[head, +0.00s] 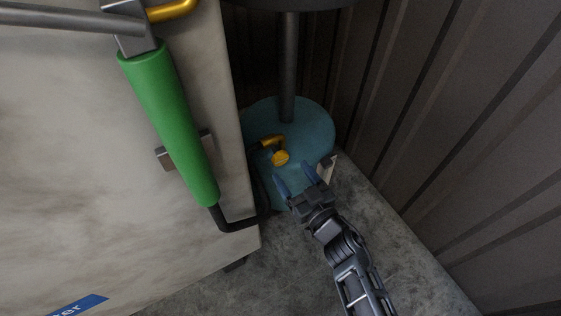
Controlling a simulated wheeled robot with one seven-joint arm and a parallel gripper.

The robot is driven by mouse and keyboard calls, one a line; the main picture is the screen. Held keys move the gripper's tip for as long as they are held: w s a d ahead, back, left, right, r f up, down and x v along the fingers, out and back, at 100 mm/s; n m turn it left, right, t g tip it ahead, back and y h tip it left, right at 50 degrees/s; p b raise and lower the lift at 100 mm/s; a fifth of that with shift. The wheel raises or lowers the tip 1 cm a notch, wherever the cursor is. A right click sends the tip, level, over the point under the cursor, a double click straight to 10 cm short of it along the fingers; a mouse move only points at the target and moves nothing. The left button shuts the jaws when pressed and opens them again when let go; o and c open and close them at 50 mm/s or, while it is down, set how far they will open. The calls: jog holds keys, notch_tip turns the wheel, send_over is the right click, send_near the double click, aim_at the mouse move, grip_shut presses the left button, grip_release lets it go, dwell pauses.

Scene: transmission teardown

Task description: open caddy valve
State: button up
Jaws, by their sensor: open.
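A teal round drum-like caddy (312,122) stands on the floor in the corner, with a dark vertical post rising from its top. A small yellow valve (280,158) with a yellow elbow fitting sits on the caddy's near left side, joined to a dark hose. My gripper (295,180) is open, its two blue-tipped fingers pointing up the picture toward the valve. It is just below and slightly right of the valve and looks empty. The fingers appear apart from the valve, but depth is hard to judge.
A large pale cabinet (80,190) fills the left side, with a green-sleeved handle (170,130) on its face. A black hose (240,226) runs from it to the caddy. A corrugated wall (450,110) closes the right. Bare concrete floor (420,280) lies in front.

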aim_at(282, 159)
jog(key=b+x, duration=0.2)
jog(key=x, duration=0.1)
jog(key=b+x, duration=0.1)
jog(key=shift+w+a+f+b, duration=0.2)
jog(key=shift+a+f+b, duration=0.05)
jog(key=shift+b, duration=0.15)
jog(key=shift+r+b+x, duration=0.25)
jog(key=shift+b+x, duration=0.5)
jog(key=shift+x, duration=0.35)
jog(key=shift+c, duration=0.3)
jog(key=c, duration=0.9)
jog(key=shift+c, duration=0.2)
